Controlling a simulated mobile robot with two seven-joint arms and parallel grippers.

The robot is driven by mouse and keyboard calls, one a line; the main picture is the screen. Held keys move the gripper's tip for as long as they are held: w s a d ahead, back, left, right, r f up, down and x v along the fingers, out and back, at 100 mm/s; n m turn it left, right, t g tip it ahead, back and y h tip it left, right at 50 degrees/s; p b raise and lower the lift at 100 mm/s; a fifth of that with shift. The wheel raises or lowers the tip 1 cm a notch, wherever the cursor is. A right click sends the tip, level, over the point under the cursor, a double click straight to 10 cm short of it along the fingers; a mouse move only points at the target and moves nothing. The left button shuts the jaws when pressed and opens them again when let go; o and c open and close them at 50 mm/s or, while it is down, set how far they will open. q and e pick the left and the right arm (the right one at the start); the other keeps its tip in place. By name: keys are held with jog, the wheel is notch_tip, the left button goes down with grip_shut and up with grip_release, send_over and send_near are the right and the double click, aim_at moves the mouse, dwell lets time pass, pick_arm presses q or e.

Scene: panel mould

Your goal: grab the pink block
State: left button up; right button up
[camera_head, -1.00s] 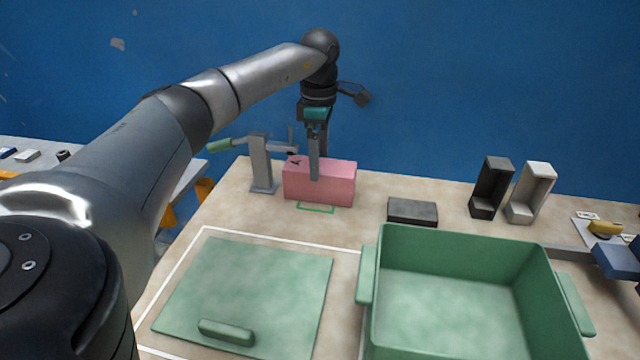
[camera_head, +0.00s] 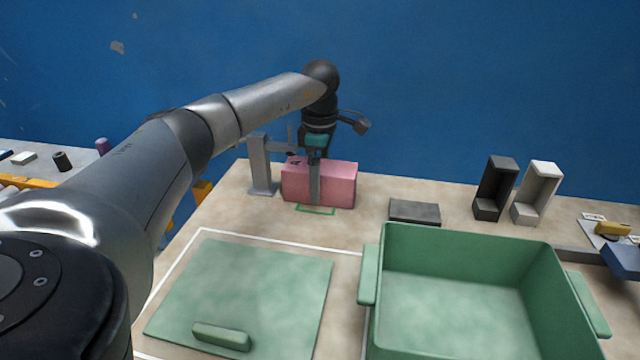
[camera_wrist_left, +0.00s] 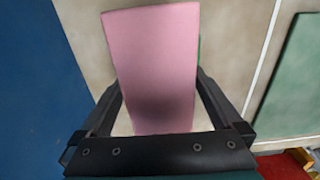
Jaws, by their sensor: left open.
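The pink block (camera_head: 338,184) stands on the beige table near its back edge, close to a green outline. It also shows in the left wrist view (camera_wrist_left: 155,65), lying between my two fingers. My left gripper (camera_head: 315,195) points down at the block, one finger in front of its near face and the other hidden behind it. In the left wrist view the fingers of my left gripper (camera_wrist_left: 163,105) are apart, one on each side of the block, with narrow gaps visible. My right gripper is not in view.
A grey clamp stand (camera_head: 262,165) stands just left of the block. A dark grey block (camera_head: 414,211) lies to the right. A green bin (camera_head: 455,245) and a green lid panel (camera_head: 245,290) are in front. Black (camera_head: 494,188) and white (camera_head: 536,192) holders stand at the back right.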

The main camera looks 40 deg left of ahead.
pick_arm(q)
jog(key=shift+r, duration=0.1)
grip_shut()
dwell(0.8)
